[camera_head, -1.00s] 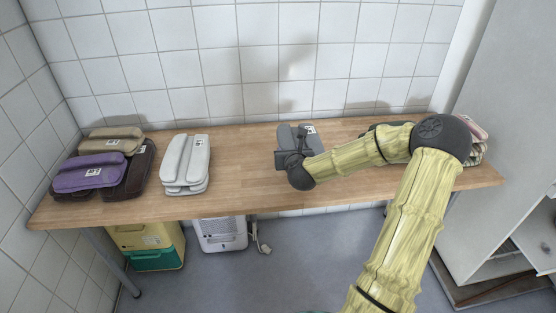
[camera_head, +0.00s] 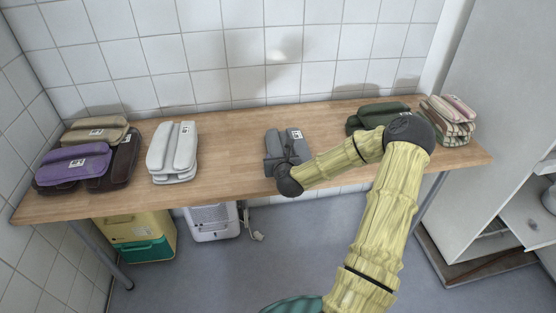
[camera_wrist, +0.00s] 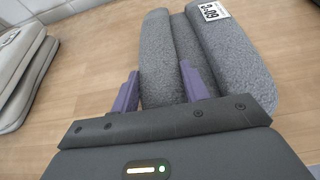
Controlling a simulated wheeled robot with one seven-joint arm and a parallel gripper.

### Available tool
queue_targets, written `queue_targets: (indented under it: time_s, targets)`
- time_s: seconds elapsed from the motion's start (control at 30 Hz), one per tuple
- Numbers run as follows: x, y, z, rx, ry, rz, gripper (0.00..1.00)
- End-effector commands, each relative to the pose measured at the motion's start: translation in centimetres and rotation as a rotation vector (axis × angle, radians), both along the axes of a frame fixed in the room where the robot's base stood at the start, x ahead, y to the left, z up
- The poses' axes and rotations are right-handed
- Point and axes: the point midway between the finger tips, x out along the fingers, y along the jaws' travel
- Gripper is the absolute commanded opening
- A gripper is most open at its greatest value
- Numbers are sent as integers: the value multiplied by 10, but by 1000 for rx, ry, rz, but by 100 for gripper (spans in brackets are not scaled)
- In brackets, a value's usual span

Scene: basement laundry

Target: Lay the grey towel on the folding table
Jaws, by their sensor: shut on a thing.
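The grey towel (camera_head: 290,140) is a folded, rolled bundle with a white label. It is at the middle of the wooden folding table (camera_head: 226,165), and appears to lie on the top or just above it. My gripper (camera_head: 284,160) is at its near side. In the wrist view the two purple fingers of my gripper (camera_wrist: 161,90) are shut on a fold of the grey towel (camera_wrist: 232,65).
White folded towels (camera_head: 172,150) lie to the left. Purple (camera_head: 72,165), tan (camera_head: 95,131) and dark brown (camera_head: 124,160) ones are at the far left. Dark green (camera_head: 378,114) and striped (camera_head: 448,118) towels are at the right. Bare wood surrounds the grey towel.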

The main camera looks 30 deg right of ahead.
Motion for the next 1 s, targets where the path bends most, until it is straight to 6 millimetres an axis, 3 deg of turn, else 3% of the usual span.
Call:
queue_targets:
  time_s: [0.27, 0.3, 0.4, 0.77, 1.0]
  targets:
    - [0, 1, -5, 0, -1, 1, 17]
    - [0, 2, -5, 1, 1, 2, 53]
    - [0, 2, -5, 1, 0, 2, 67]
    - [-3, 1, -3, 0, -1, -1, 67]
    - [-29, 9, 9, 1, 0, 2, 67]
